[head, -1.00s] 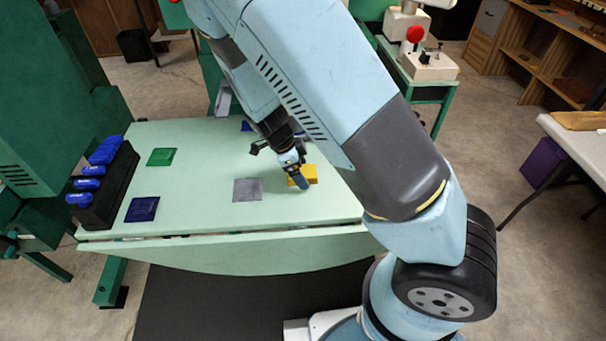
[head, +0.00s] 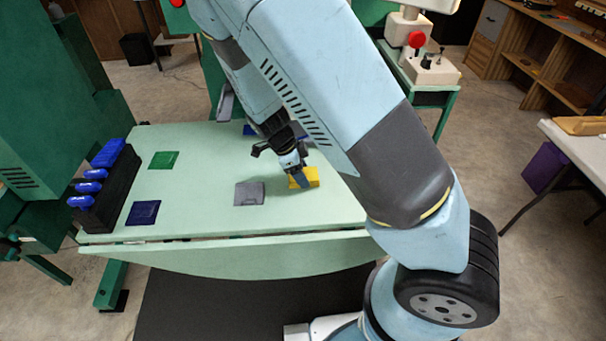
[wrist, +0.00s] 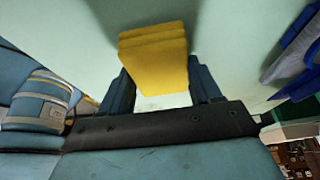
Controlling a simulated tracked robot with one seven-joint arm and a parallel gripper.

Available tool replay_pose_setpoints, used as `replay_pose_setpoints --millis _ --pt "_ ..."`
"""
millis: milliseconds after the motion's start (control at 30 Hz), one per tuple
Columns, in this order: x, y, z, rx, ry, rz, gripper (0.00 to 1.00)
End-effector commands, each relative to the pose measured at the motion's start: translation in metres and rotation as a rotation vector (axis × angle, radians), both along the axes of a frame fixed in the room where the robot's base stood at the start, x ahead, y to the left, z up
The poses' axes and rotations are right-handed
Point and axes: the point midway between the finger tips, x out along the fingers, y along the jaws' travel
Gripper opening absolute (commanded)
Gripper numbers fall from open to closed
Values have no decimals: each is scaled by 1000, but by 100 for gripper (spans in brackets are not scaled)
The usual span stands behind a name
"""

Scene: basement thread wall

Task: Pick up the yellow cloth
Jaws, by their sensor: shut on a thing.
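The yellow cloth (head: 309,177) is a folded, layered block at the right part of the pale green table (head: 200,210). In the wrist view the cloth (wrist: 154,60) sits between the two fingers, with its layered edge facing the camera. My gripper (head: 300,178) points down at the table and is shut on the cloth; its fingers also show in the wrist view (wrist: 158,85). I cannot tell whether the cloth touches the table or is slightly above it. My arm hides the table's right rear part.
A grey cloth (head: 249,193) lies just left of the yellow one. A green cloth (head: 163,160) and a dark blue cloth (head: 143,213) lie further left. A black rack (head: 107,187) with several blue-handled items stands at the left edge. The table's middle is clear.

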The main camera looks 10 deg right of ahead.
Motion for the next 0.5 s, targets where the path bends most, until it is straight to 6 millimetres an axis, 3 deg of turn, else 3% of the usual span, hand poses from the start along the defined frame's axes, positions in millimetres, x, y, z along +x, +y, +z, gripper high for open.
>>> replay_pose_setpoints --millis 133,500 --pt "0 1 23 4 -2 0 29" --pt "-44 20 78 5 -1 5 29"
